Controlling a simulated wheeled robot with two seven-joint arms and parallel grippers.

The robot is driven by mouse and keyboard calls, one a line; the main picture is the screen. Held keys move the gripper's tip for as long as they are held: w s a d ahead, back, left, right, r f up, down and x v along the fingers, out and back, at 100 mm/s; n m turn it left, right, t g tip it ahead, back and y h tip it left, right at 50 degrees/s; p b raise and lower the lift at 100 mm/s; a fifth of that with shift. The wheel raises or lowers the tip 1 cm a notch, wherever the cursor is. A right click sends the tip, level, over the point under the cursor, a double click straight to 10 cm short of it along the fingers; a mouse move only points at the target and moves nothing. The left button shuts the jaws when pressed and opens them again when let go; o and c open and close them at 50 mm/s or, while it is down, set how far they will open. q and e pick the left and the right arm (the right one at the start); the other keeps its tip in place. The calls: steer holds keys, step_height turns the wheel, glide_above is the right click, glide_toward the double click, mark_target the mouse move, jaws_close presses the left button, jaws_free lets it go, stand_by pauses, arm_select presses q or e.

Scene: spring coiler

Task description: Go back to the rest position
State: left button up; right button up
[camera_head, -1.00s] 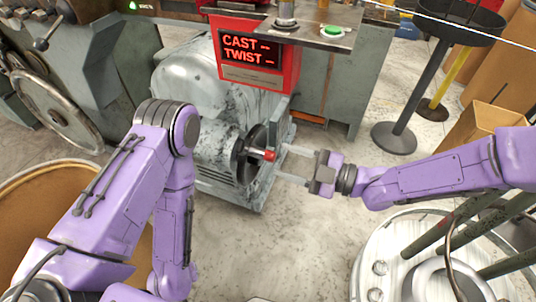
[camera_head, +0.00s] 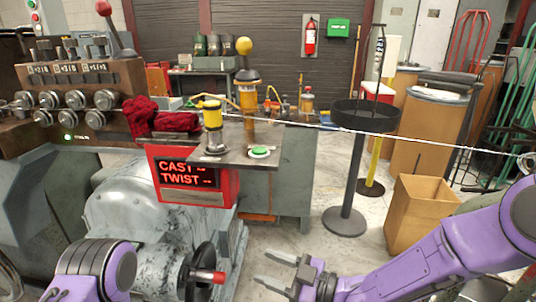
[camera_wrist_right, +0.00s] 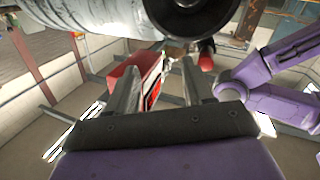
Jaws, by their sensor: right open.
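My right gripper (camera_head: 277,271) is open and empty. In the head view it stands to the right of the grey machine's black wheel and its red-tipped shaft (camera_head: 207,276), apart from both. Its two fingers also show in the right wrist view (camera_wrist_right: 160,85), with nothing between them. My left arm shows at the bottom left of the head view, but its gripper is out of the frame.
A grey motor housing (camera_head: 135,220) stands left of my right gripper. A red "CAST TWIST" display (camera_head: 190,174) hangs under a small table with a green button (camera_head: 260,152). A cardboard box (camera_head: 415,213) and a round black stand (camera_head: 346,222) are at the right. A thin wire crosses above.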

steer(key=s+d+f+m+t+h+p, duration=0.35)
steer(key=d+f+m+h, duration=0.85)
steer(key=d+f+m, duration=0.4)
steer(key=s+d+f+m+g+h+p, duration=0.2)
steer(key=s+d, duration=0.4)
steer(key=s, duration=0.5)
steer(key=s+d+f+m+g+h+p, duration=0.2)
steer(key=s+d+m+g+h+p, duration=0.2)
steer(key=s, duration=0.7)
steer(key=d+g+h, duration=0.1)
steer(key=d+g, duration=0.1)
steer(key=d, duration=0.1)
steer(key=shift+s+d+f+m+h, duration=0.25)
steer(key=shift+s+f+m+h, duration=0.05)
steer(key=shift+s+m, duration=0.1)
steer(key=shift+w, duration=0.1)
